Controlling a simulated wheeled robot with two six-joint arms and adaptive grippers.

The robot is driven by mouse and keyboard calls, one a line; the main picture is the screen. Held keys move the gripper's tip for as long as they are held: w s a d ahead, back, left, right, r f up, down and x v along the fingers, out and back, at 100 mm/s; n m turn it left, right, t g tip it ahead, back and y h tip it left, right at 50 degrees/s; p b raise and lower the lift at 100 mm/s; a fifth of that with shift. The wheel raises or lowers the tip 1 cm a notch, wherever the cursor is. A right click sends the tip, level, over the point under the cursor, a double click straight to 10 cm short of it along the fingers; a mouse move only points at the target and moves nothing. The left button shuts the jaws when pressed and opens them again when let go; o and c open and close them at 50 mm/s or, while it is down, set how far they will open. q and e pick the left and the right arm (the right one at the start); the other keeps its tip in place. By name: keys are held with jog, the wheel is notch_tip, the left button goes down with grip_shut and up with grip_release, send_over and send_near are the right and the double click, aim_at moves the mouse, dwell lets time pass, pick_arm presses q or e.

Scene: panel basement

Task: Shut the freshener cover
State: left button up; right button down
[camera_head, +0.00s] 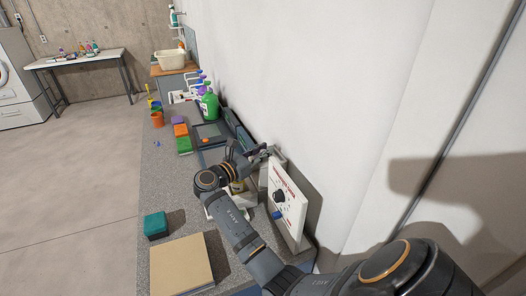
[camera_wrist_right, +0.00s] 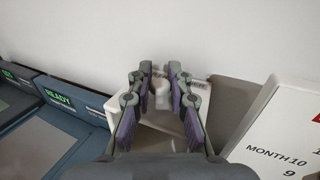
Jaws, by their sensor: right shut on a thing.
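The freshener (camera_wrist_right: 208,96) is a pale box against the white wall in the right wrist view, mostly hidden behind my fingers. Its cover cannot be told apart clearly, nor how far it stands open. My right gripper (camera_wrist_right: 160,92) is at the pale body, with its purple-padded fingers on either side of a white part and shut on it. In the head view my right gripper (camera_head: 262,153) is at the wall end of the counter, beyond the white panel, and the arm hides much of the freshener. My left gripper is not in view.
A green bottle (camera_head: 209,104), a teal box (camera_head: 156,226) and a tan board (camera_head: 182,264) are on the grey counter (camera_head: 158,190).

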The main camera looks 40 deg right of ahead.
dwell(0.3)
jog(key=shift+w+a+h, duration=0.15)
jog(key=shift+a+h, duration=0.2)
jog(key=shift+h, duration=0.05)
jog(key=shift+w+a+n+h, duration=0.2)
jog(key=shift+a+n+h, duration=0.25)
jog(key=shift+a, duration=0.25)
jog(key=shift+w+a+f+n+t+h+b, duration=0.1)
jog(key=shift+w+a+n+t+h+b, duration=0.2)
jog(key=shift+a+h+b, duration=0.45)
jog(key=shift+w+a+f+n+t+h+b, duration=0.1)
jog(key=shift+w+a+n+t+h+b, duration=0.25)
jog(key=shift+a, duration=0.75)
jog(key=shift+w+a+f+n+t+h+b, duration=0.2)
jog(key=shift+a+n+h+b, duration=0.3)
jog(key=shift+a, duration=0.45)
